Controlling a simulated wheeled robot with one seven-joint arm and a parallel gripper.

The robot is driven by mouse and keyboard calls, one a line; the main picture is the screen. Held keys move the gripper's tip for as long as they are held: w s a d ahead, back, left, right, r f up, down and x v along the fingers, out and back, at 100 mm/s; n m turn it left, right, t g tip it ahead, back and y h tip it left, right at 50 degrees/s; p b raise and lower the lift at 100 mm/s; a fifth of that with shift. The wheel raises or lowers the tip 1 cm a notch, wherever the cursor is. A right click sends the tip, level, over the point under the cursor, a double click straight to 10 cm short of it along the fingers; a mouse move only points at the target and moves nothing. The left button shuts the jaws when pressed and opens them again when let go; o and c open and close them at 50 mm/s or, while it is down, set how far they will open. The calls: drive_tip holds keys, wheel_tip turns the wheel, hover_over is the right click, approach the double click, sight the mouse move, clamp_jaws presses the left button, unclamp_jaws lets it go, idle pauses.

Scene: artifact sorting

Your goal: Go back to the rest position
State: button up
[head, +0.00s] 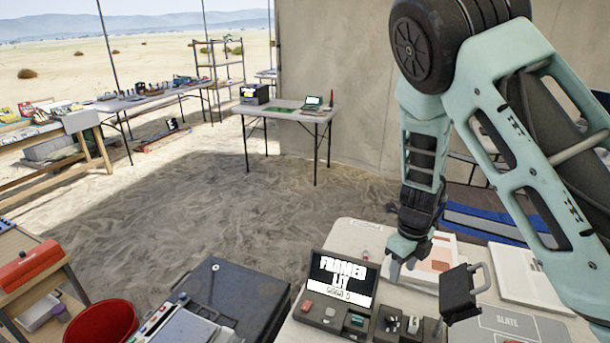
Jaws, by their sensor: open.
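My arm comes down from the top right, and my gripper (400,271) hangs fingers down over the near table (352,236). Its jaws are open, and I see nothing between them. Just left of it is a console (335,318) with a lit screen (343,279) that shows large white letters. A dark block with a handle (460,291) is to the right of the gripper, apart from it. My forearm hides part of the table's right side.
A grey slate panel (507,323) and white trays (525,278) lie on the table's right. A dark case (243,295), a red bucket (101,322) and a red toolbox (30,264) are at the lower left. Open sand (200,205) lies beyond, with more tables behind.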

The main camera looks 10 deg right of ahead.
drive_tip(key=s+a+r+n+y, duration=0.1)
drive_tip(key=s+a+r+n, duration=0.2)
drive_tip(key=a+n, duration=0.2)
drive_tip(key=s+a+r+n+g+y+b, duration=0.1)
drive_tip(key=s+a+r+n, duration=0.15)
drive_tip(key=a+n, duration=0.25)
drive_tip(key=s+a+r+n, duration=0.2)
drive_tip(key=s+a+n, duration=0.1)
drive_tip(key=a+n, duration=0.2)
drive_tip(key=s+a+r+n+b, duration=0.1)
drive_tip(key=s+r+n, duration=0.3)
drive_tip(key=s+n, duration=0.4)
drive_tip(key=s+a+r+n+t+h, duration=0.1)
drive_tip(key=s+a+r+n, duration=0.2)
drive_tip(key=s+n, duration=0.5)
drive_tip(key=n, duration=0.8)
drive_tip(key=shift+a+r+b, duration=0.35)
